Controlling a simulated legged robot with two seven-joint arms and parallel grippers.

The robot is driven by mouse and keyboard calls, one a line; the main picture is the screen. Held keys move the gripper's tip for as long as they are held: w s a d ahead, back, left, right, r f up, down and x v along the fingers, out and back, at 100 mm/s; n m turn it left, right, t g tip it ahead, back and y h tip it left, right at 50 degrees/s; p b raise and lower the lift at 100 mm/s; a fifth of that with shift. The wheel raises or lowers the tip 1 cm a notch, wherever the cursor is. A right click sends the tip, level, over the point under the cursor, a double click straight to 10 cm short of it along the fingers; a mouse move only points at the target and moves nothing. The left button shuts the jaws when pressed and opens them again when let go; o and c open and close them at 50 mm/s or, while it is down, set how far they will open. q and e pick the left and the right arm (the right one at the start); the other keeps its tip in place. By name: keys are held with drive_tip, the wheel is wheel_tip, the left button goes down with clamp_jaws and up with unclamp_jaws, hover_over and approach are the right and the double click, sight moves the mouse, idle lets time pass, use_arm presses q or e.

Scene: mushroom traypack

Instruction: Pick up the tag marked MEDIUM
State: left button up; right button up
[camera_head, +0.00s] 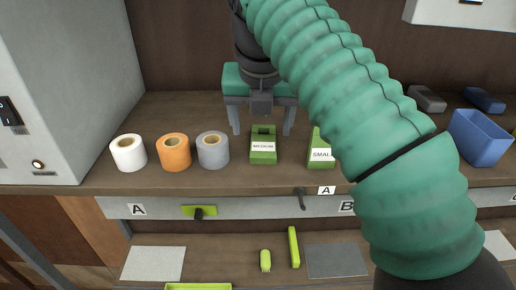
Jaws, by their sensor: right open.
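The green tag marked MEDIUM (263,155) stands on the wooden shelf in the middle of the head view, its white label facing me. My right gripper (261,132) is above and around the upper part of the tag in the picture. It is open, with one grey finger to the left of the tag and one to the right, and a gap on both sides. I cannot tell whether the fingers are level with the tag in depth. My left gripper is not in view.
A green tag marked SMALL (320,156) stands to the right, partly hidden by my arm. White (129,153), orange (173,153) and grey (212,151) tape rolls stand left. A blue bin (480,138) is far right. A grey cabinet (70,90) bounds the left.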

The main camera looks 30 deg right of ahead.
sight(264, 145)
drive_tip(key=d+f, duration=0.1)
drive_tip(key=f, duration=0.1)
drive_tip(key=w+d+f, duration=0.1)
drive_tip(key=d+f, duration=0.1)
drive_tip(key=shift+d+f+p, duration=0.1)
drive_tip(key=shift+d+p, duration=0.15)
drive_tip(key=shift+p, duration=0.15)
drive_tip(key=shift+s+a+f, duration=0.15)
drive_tip(key=shift+a+f, duration=0.05)
drive_tip(key=shift+f, duration=0.05)
drive_tip(key=shift+a, duration=0.85)
drive_tip(key=shift+w+a+f, duration=0.1)
drive_tip(key=shift+w+a, duration=0.3)
drive_tip(key=shift+a, duration=0.1)
drive_tip(key=shift+s+d+f, duration=0.1)
drive_tip(key=shift+s+d, duration=0.2)
drive_tip(key=shift+d, duration=0.2)
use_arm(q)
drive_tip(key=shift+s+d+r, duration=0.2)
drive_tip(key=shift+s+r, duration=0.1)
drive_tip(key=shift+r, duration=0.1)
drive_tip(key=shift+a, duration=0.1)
use_arm(e)
drive_tip(key=shift+a, duration=0.1)
drive_tip(key=shift+c, duration=0.7)
drive_tip(key=shift+f, duration=0.1)
drive_tip(key=c, duration=1.3)
